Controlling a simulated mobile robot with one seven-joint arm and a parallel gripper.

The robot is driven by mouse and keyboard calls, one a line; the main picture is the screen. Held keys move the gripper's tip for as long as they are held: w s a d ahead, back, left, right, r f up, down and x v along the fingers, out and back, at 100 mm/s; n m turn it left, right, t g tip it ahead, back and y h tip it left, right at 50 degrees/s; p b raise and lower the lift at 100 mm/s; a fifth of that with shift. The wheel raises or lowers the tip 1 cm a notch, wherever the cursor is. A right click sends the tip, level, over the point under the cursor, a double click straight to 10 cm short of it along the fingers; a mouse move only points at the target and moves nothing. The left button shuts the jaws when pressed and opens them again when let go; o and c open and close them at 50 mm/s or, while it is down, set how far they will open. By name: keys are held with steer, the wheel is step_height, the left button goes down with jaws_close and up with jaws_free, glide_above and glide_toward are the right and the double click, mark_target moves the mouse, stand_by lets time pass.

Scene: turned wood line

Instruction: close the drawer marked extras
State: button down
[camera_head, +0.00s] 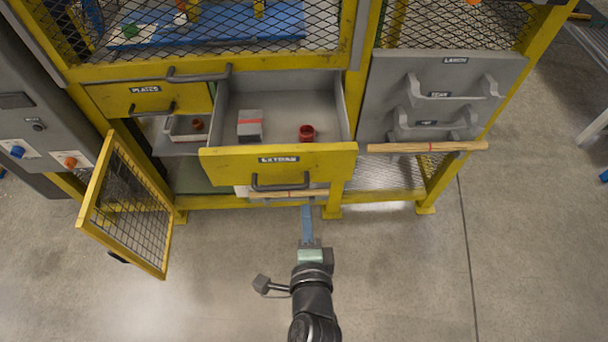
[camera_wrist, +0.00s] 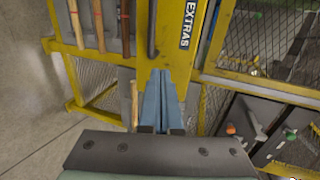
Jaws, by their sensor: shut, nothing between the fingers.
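The drawer marked extras (camera_head: 330,165) stands pulled out toward me in the head view, with a yellow front, a black label and a dark handle (camera_head: 282,187). Inside lie a grey block with a red band (camera_head: 250,124) and a red cup-like piece (camera_head: 306,132). My gripper (camera_head: 307,210) is shut and empty, its blue fingers pointing at the drawer front from just below and right of the handle. In the wrist view the drawer front (camera_wrist: 182,55) appears turned on its side behind my fingers (camera_wrist: 160,78). I cannot tell whether they touch it.
Another rod shows beneath the extras drawer (camera_head: 290,193). The floor in front is clear.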

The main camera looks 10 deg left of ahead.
glide_toward(303, 167)
steer(key=x, duration=0.4)
steer(key=shift+w+f, duration=0.25)
steer(key=shift+f, duration=0.2)
steer(key=shift+w+a, duration=0.15)
steer(key=shift+w, duration=0.3)
steer(key=shift+w+a, duration=0.2)
steer(key=shift+w, duration=0.25)
